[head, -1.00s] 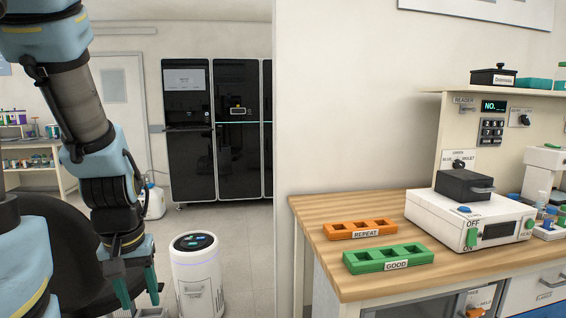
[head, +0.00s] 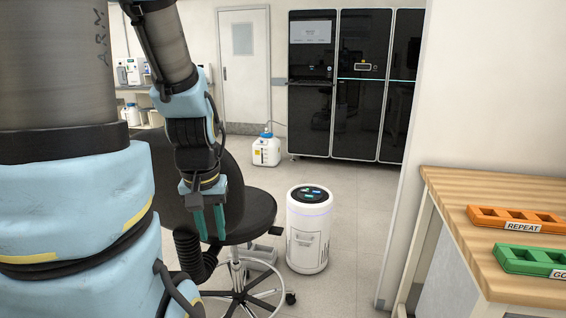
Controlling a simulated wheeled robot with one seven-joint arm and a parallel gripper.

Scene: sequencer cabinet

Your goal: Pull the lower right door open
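The tall black sequencer cabinet (head: 357,105) stands against the back wall, right of centre, some way off. It has three upright columns with light edges. A thin teal line crosses the middle and right columns. The lower right panel (head: 394,122) below that line looks shut, and its right edge is partly hidden by the wall corner. No handle can be made out on it. My gripper (head: 209,222) hangs with its teal fingers pointing down, in front of the dark chair and far from the cabinet. The fingers are apart with nothing between them.
A white round bin (head: 308,230) stands on the floor between me and the cabinet. A dark swivel chair (head: 252,218) is behind my gripper. A wooden bench (head: 452,196) with orange and green racks fills the right. Floor before the cabinet is clear.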

